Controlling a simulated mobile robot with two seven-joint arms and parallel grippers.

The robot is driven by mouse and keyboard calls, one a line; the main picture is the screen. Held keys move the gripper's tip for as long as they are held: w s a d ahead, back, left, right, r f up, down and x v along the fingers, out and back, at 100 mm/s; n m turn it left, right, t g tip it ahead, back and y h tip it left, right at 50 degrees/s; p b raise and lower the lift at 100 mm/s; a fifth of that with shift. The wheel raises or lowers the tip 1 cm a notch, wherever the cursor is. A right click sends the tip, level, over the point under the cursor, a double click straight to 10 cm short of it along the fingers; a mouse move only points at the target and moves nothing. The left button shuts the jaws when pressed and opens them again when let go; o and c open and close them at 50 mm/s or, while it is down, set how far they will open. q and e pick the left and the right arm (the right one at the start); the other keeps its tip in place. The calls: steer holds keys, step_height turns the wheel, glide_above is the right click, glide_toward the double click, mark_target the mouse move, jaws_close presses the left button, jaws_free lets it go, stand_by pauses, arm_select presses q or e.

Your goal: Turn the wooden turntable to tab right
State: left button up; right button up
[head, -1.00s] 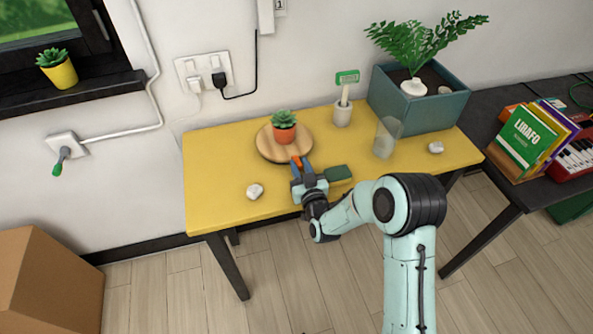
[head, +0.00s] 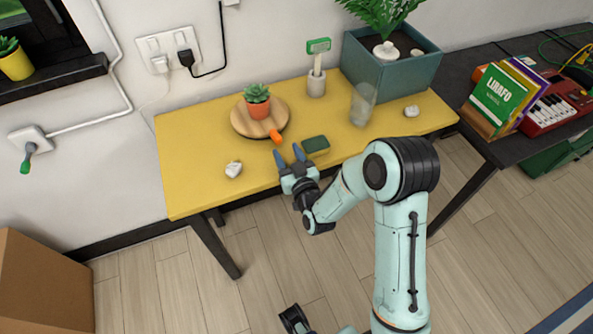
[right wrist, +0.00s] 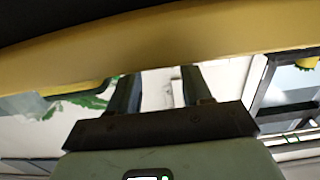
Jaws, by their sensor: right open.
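The round wooden turntable (head: 240,123) lies on the yellow table, left of its middle. A small plant in an orange pot (head: 257,107) stands on it. Its orange tab (head: 276,136) sticks out at the front right of the rim, toward my right gripper. My right gripper (head: 288,154) is open and empty at the table's front edge, just in front of the tab and apart from it. In the right wrist view its two fingers (right wrist: 158,88) are spread with nothing between them; the turntable is not seen there.
A dark green block (head: 316,145) lies close right of the gripper. A white stone (head: 233,170) lies to the left. The left tabletop (head: 185,150) is free.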

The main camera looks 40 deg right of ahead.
steer(key=p+v, duration=0.4)
steer(key=v, duration=0.3)
steer(key=shift+s, duration=0.25)
